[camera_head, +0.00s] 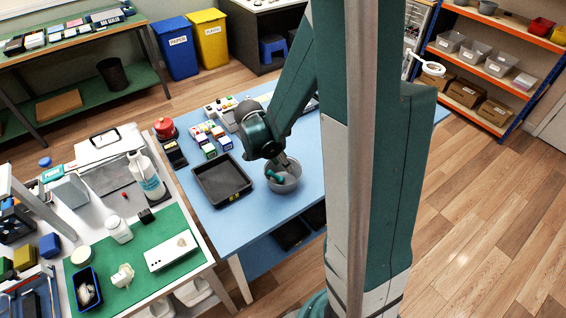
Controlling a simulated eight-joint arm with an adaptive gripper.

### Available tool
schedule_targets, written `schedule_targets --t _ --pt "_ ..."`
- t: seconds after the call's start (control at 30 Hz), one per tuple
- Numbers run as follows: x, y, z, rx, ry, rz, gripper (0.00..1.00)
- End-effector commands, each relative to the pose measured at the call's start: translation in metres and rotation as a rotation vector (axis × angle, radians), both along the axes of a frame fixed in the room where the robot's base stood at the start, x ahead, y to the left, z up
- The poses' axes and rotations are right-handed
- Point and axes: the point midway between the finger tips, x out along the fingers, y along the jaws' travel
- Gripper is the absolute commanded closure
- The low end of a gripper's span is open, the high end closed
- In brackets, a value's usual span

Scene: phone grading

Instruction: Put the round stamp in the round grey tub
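The round grey tub (290,186) stands on the blue table, right of a black tray. A small teal thing with a rounded end (273,176) shows at the tub's left inner side, tilted; it looks like the round stamp, but its base is hidden. My gripper (284,165) points down over the tub's back rim, close to the teal thing. Its fingers are small and dark here. I cannot tell whether they are open or shut, or whether they touch the teal thing.
The black tray (205,187) lies left of the tub on the blue table (225,226). Small coloured boxes (209,149) and a red round thing (165,128) stand behind. A white bench with a green mat (130,279) is at the left. Blue table is bare in front.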

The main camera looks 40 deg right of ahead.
Motion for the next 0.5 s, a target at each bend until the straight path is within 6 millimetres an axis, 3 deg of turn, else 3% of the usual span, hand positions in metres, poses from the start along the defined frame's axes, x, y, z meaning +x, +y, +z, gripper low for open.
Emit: schedule_targets --t 0.33,0.5 --pt "0.000 0.000 0.001 0.000 0.000 0.000 0.69" --pt "0.000 0.000 0.010 0.000 0.000 0.000 0.69"
